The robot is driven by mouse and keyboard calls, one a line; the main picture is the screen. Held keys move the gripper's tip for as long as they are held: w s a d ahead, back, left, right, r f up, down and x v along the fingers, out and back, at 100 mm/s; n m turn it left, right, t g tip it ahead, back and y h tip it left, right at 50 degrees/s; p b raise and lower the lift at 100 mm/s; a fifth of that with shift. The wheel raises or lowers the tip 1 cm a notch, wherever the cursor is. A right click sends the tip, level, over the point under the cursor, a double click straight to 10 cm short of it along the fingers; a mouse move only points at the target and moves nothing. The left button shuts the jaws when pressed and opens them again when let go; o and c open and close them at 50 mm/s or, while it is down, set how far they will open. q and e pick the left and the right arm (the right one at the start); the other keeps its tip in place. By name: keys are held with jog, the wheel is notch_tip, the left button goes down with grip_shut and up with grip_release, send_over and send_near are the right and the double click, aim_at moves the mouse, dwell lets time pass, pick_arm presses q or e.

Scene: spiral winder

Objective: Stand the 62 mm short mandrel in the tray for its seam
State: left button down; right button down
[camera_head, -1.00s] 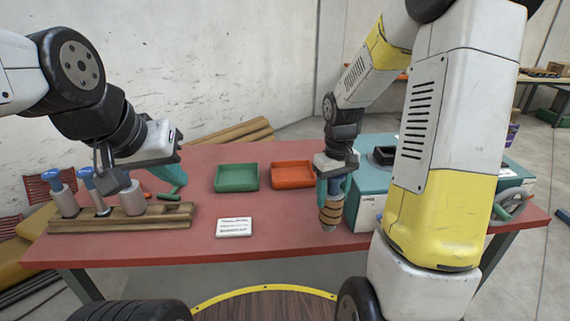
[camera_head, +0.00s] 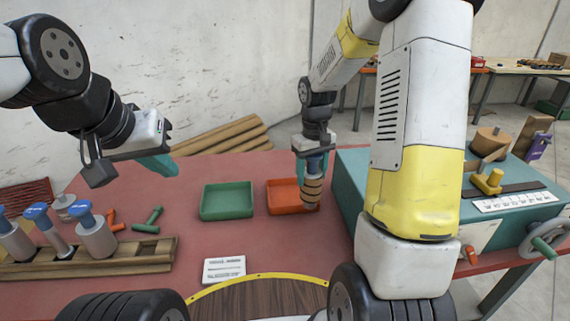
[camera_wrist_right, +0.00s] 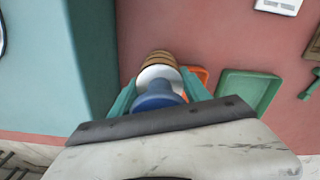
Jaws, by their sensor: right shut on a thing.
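My right gripper (camera_head: 314,160) is shut on a mandrel with a blue knob (camera_wrist_right: 157,95) and a brown, dark-banded wound body (camera_head: 313,188). The mandrel hangs about upright, overlapping the right part of the orange tray (camera_head: 279,203) in the head view. The orange tray (camera_wrist_right: 203,74) is partly hidden behind it in the right wrist view. I cannot tell whether its lower end touches the tray. The green tray (camera_head: 227,215) stands left of the orange one and looks empty. My left gripper (camera_head: 158,165) is raised over the table's back left, apart from everything; its jaw gap is not clear.
A wooden rack (camera_head: 150,259) with blue-topped mandrels (camera_head: 95,236) stands front left. Green (camera_head: 148,222) and orange (camera_head: 112,221) small pieces lie behind it. A white card (camera_head: 224,270) lies before the trays. The teal winder (camera_head: 349,190) stands close on the right.

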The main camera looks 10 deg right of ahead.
jog(key=w+a+f, duration=0.4)
jog(key=w, duration=0.5)
jog(key=shift+f, duration=0.2)
jog(key=shift+w, duration=0.1)
jog(key=c, duration=0.5)
grip_release()
jog(key=shift+f, duration=0.15)
